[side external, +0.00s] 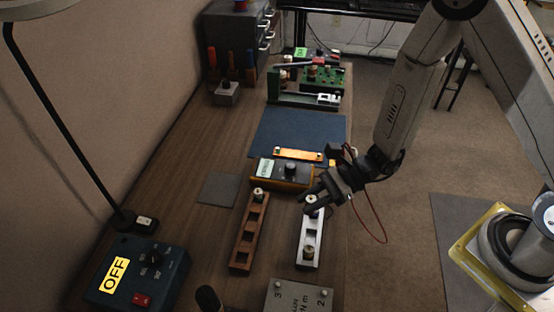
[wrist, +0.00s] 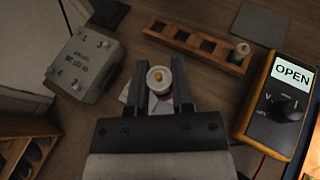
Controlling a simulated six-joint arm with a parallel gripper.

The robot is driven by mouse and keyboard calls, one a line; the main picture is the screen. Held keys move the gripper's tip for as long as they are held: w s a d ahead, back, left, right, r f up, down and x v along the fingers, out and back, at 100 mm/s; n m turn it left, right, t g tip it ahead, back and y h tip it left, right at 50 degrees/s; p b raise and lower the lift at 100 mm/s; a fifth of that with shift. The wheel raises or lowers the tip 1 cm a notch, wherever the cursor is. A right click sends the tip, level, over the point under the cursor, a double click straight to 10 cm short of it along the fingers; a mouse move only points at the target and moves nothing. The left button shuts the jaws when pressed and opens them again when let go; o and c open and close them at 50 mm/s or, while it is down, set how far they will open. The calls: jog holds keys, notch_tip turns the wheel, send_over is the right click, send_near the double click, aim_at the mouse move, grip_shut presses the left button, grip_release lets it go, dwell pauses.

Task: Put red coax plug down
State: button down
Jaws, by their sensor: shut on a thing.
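My gripper (side external: 313,199) is shut on a coax plug (wrist: 159,79) with a round pale cap and a tan centre. A little red shows below the cap between the fingers in the wrist view; the plug's lower part is hidden. In the side view the gripper is at the far end of the white rack (side external: 309,234). I cannot tell whether the held plug is seated in it or just above. Another pale-capped plug (side external: 308,253) stands at the rack's near end. The rack is mostly hidden under my gripper in the wrist view.
A brown wooden rack (side external: 245,240) stands to the left, with a green-banded plug (wrist: 241,52) at one end and empty square slots. A yellow meter (wrist: 276,105) reads OPEN. A grey numbered box (wrist: 85,65) and an OFF box (side external: 140,274) stand nearby.

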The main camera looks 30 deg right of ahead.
jog(key=w+a+r+m+t+h, duration=0.25)
jog(key=w+a+m+t, duration=0.35)
jog(key=w, duration=0.8)
jog(key=shift+n+g+y, duration=0.35)
jog(key=shift+n+g, duration=0.55)
jog(key=w+a+f, duration=0.2)
jog(key=w, duration=0.1)
jog(key=w+a+f, duration=0.2)
jog(key=w, duration=0.2)
jog(key=w+a+f, duration=0.2)
jog(key=w+f, duration=0.1)
jog(key=shift+w+a, duration=0.1)
jog(key=shift+w, duration=0.1)
jog(key=shift+w+a+f, duration=0.25)
jog(key=shift+w+f, duration=0.3)
jog(key=shift+f, duration=0.15)
jog(key=shift+f, duration=0.1)
jog(key=shift+w+f, duration=0.15)
jog(key=shift+w+a+f, duration=0.15)
jog(key=shift+w+f, duration=0.05)
jog(key=shift+f, duration=1.55)
